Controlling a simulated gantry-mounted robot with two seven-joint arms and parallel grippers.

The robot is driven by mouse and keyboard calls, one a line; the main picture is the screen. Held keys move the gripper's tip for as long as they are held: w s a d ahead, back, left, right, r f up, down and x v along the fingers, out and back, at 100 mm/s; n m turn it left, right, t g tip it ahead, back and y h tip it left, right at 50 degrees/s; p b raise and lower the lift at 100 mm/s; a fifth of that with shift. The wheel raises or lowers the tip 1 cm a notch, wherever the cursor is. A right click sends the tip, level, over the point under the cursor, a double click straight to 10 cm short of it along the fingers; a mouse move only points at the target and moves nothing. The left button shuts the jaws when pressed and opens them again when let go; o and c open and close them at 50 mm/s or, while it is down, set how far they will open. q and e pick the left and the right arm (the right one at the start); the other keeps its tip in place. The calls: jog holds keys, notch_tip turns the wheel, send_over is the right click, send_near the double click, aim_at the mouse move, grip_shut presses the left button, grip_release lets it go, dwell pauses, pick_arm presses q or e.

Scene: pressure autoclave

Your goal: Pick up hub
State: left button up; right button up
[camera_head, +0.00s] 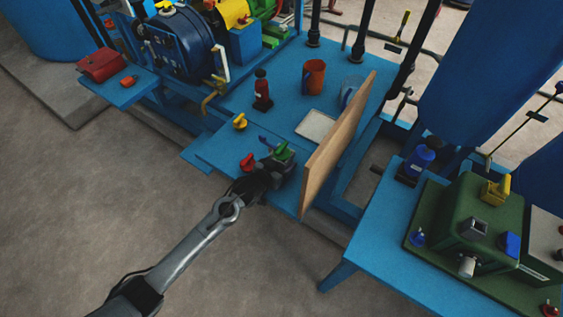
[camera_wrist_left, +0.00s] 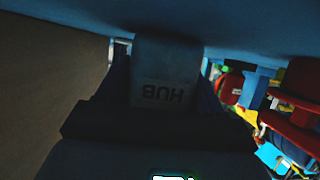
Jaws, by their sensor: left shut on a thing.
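The hub (camera_wrist_left: 165,75) is a dark grey block with upside-down "HUB" lettering. It fills the middle of the left wrist view, between my fingers. My left gripper (camera_head: 270,172) is shut on it at the front of the blue bench, close to the bench top. In the head view the hub cannot be told apart from the dark gripper. Whether it still touches the bench is not clear. My right gripper is in neither view.
A red part (camera_head: 248,162) and a green part (camera_head: 284,152) sit close around the gripper. An upright wooden board (camera_head: 335,145) stands just to the right. Behind are a white tray (camera_head: 314,125), a red cup (camera_head: 313,77) and a dark red-and-black bottle (camera_head: 262,92).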

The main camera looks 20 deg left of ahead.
pick_arm(q)
jog(key=shift+r, duration=0.1)
jog(key=shift+c, duration=0.9)
jog(key=shift+r, duration=0.1)
